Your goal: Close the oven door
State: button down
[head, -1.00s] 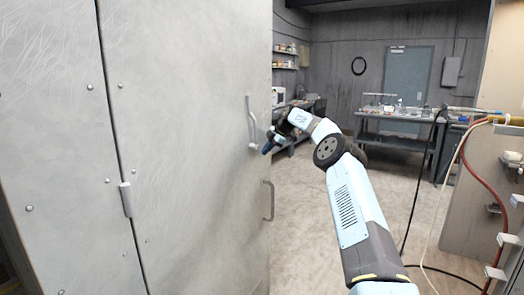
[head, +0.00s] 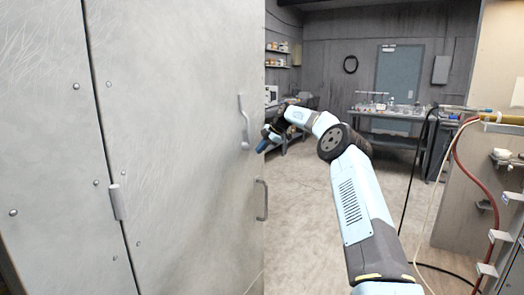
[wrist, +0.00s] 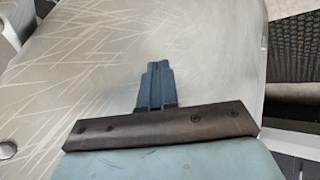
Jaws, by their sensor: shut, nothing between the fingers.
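The oven door (head: 185,130) is a large pale grey, scratched metal panel that fills the left of the head view. A hinge (head: 117,202) shows on its left seam and an upright bar handle (head: 244,122) near its right edge. My gripper (head: 262,147), with blue fingers, is beside the door's right edge, just right of the handle's lower end. In the wrist view my gripper (wrist: 156,68) is shut and empty, with the pale scratched surface (wrist: 80,70) behind its fingers. I cannot tell whether the fingers touch the door.
A second bar handle (head: 262,200) shows lower at the door's edge. A workbench (head: 395,125) with small items stands at the back. Red and pale hoses (head: 470,185) and wall brackets are at right. The floor (head: 310,205) between is clear.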

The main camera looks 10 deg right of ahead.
jog(key=shift+w+d+f+v, duration=0.5)
jog(key=shift+d+v, duration=0.45)
jog(key=shift+v, duration=4.55)
jog(key=s+a+r+m+h, duration=0.3)
jog(key=s+a+r, duration=0.8)
jog(key=a+r, duration=0.15)
jog(key=s+a+r+m+h, duration=0.1)
jog(key=s+a+r+m, duration=0.15)
jog(key=s, duration=0.55)
jog(key=s+a+r+m+h, duration=0.1)
jog(key=s+m, duration=0.2)
jog(key=s, duration=0.5)
jog(key=s+d+f+m+t+h, duration=0.1)
jog(key=s+d+m, duration=0.25)
jog(key=s, duration=0.85)
jog(key=s+d+f+m+t+h, duration=0.15)
jog(key=s+m, duration=0.25)
jog(key=s, duration=0.7)
jog(key=s+d+f+m, duration=0.2)
jog(key=s+f, duration=0.4)
jog(key=s, duration=0.3)
jog(key=s+d+f+m, duration=0.3)
jog(key=s+f, duration=0.3)
jog(key=s, duration=0.3)
jog(key=shift+m+y, duration=0.35)
jog(key=shift+m, duration=0.25)
